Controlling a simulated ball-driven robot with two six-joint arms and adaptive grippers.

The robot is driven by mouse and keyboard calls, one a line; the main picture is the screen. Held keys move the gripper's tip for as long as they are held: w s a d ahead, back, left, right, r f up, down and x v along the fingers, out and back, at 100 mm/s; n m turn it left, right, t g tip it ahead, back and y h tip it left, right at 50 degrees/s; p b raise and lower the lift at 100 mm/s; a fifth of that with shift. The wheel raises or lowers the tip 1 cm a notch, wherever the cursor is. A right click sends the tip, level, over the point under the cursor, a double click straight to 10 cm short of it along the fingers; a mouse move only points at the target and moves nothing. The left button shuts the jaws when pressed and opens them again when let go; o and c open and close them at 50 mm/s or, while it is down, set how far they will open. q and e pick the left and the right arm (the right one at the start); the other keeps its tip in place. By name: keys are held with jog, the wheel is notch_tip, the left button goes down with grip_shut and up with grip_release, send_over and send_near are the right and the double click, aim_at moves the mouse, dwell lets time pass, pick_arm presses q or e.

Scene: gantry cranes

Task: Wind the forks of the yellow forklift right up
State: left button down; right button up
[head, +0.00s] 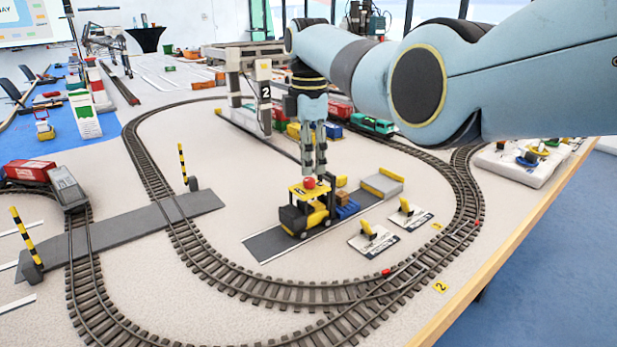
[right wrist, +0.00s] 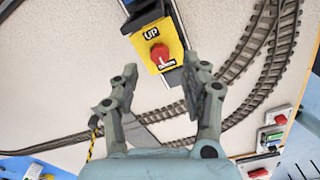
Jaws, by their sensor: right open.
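The yellow forklift (head: 303,213) stands on a dark grey strip inside the oval track. A red knob (head: 309,183) sits on its yellow roof, which is marked "UP" in the right wrist view. The red knob (right wrist: 159,53) lies there between and beyond the fingertips. My right gripper (head: 313,168) points down just above the knob; it also shows in the right wrist view (right wrist: 162,74), open and empty. The forks cannot be made out; a blue pallet with a brown box (head: 344,203) is at the forklift's front. My left gripper is not in view.
A grey and yellow platform (head: 382,184) stands at the strip's far end. Two white plates with yellow levers (head: 407,210) lie to the right of the strip. A white gantry crane (head: 250,85) stands behind. Rail track (head: 190,255) rings the area.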

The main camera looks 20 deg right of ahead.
aim_at(309, 179)
notch_tip(309, 179, down, 4)
jog(key=shift+r+b, duration=0.1)
jog(key=shift+b, duration=0.3)
jog(key=shift+f, duration=0.3)
jog(key=c, duration=0.4)
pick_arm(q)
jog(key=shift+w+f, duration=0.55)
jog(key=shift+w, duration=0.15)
pick_arm(e)
grip_shut()
